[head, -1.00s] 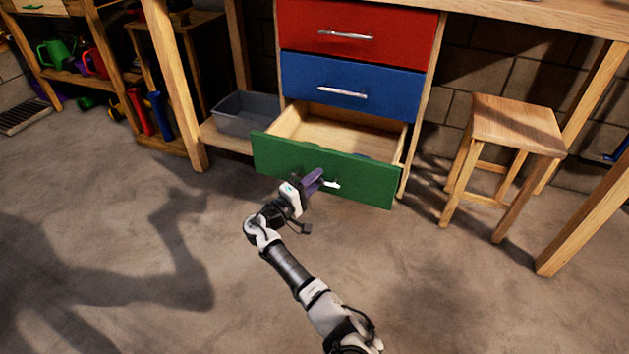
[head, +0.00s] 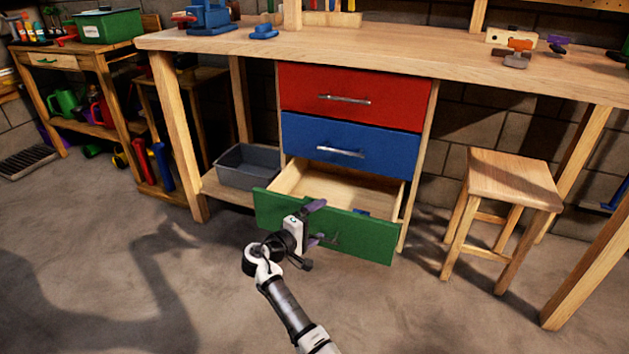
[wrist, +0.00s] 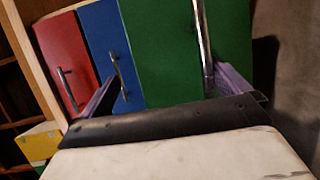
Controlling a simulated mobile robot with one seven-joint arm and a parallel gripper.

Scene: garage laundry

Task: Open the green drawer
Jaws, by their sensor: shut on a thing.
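The red drawer (head: 385,98) and blue drawer (head: 390,150) above are shut. A wooden stool (head: 510,180) stands to the right and a grey bin (head: 245,168) on a low shelf to the left. The floor (head: 420,310) in front is clear.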

